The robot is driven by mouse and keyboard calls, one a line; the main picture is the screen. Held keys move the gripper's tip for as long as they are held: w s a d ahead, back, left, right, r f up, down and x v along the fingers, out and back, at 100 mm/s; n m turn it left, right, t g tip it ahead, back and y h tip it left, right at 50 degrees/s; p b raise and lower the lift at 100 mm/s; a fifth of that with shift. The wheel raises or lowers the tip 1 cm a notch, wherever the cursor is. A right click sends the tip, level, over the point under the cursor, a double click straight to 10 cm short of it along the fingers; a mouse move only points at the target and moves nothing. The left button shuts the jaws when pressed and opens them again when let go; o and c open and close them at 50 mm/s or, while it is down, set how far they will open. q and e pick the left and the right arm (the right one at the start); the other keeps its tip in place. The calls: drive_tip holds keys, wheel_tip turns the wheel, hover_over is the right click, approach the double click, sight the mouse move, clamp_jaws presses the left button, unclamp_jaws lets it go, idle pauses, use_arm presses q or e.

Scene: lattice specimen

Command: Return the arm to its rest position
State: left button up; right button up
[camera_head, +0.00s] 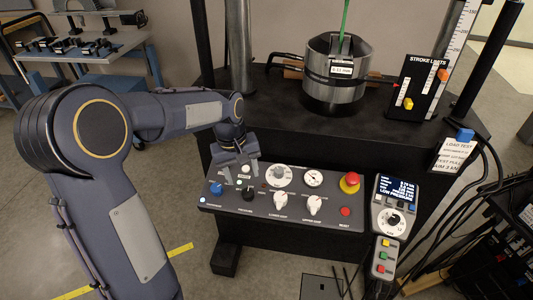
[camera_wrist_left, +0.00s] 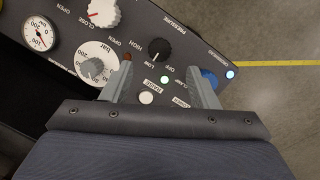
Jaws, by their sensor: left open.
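My left arm (camera_head: 75,130) reaches in from the left in the head view and bends down to the panel. My left gripper (camera_head: 240,176) points down over the left part of the control panel (camera_head: 262,213). In the left wrist view the gripper (camera_wrist_left: 163,78) has its two grey fingers apart with nothing between them. I cannot tell whether the fingers touch the panel. My right gripper is not in view.
A testing machine with a steel cylinder (camera_head: 334,85) stands behind the panel. A red emergency button (camera_head: 349,182) and a handheld pendant (camera_head: 393,208) are to the right. A stroke limits board (camera_head: 422,86) stands at the back right. A bench (camera_head: 95,53) is at upper left.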

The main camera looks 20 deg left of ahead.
use_arm(q)
drive_tip(key=s+d+r+m+t+h+p, duration=0.1)
drive_tip(key=s+d+r+m+t+p, duration=0.1)
drive_tip(key=s, duration=0.8)
drive_tip(key=s+d+r+m+t+h+p, duration=0.1)
drive_tip(key=s+d+r+m, duration=0.3)
drive_tip(key=s, duration=0.7)
wheel_tip(320, 180, up, 3)
drive_tip(key=shift+s+d+f+m+t+h+p, duration=0.2)
drive_tip(key=shift+s+d+m+t+h+p, duration=0.1)
drive_tip(key=shift+d+t+p, duration=0.7)
